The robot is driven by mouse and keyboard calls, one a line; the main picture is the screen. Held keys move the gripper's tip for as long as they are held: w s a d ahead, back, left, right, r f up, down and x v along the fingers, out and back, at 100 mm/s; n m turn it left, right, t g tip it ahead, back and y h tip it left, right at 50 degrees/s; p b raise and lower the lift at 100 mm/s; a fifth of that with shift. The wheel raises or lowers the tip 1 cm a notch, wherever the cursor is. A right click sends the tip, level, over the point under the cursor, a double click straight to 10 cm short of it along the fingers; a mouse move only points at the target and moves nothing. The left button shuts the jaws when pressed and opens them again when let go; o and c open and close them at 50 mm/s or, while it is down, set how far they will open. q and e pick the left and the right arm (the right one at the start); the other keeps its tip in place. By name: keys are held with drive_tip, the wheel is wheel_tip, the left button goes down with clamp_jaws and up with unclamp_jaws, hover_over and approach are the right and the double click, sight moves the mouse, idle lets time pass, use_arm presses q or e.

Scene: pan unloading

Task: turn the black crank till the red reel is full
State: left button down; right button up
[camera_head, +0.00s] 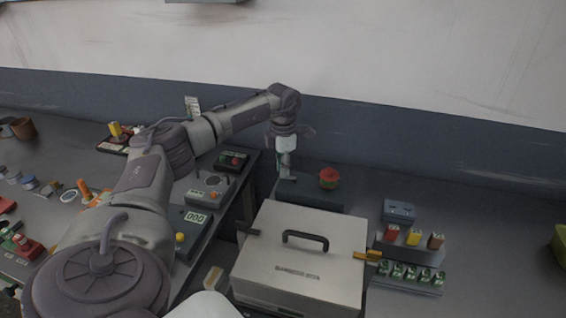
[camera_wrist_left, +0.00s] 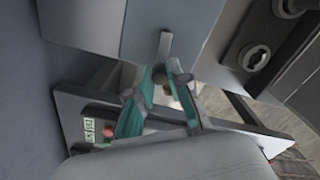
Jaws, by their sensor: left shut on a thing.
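The red reel (camera_head: 329,175) stands on a dark box (camera_head: 312,195) behind the pale case; green shows at its lower part, and how full it is cannot be made out. My left gripper (camera_head: 286,172) reaches down at the left end of that box, a little left of the reel. It is shut on the black crank, which is mostly hidden by the fingers. In the left wrist view the teal-padded fingers (camera_wrist_left: 167,74) close together at a short bar (camera_wrist_left: 164,46), apparently part of the crank, beside a grey-blue face. My right gripper does not show.
A pale case (camera_head: 298,255) with a black handle stands in front of the box. To its right are a small blue-grey box (camera_head: 399,211), coloured blocks (camera_head: 414,236) and a green-marked rack (camera_head: 411,275). Control boxes (camera_head: 206,192) stand on the left bench.

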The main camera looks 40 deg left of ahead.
use_arm(q)
drive_tip(key=c, duration=1.1)
unclamp_jaws()
wheel_tip(320, 180, up, 12)
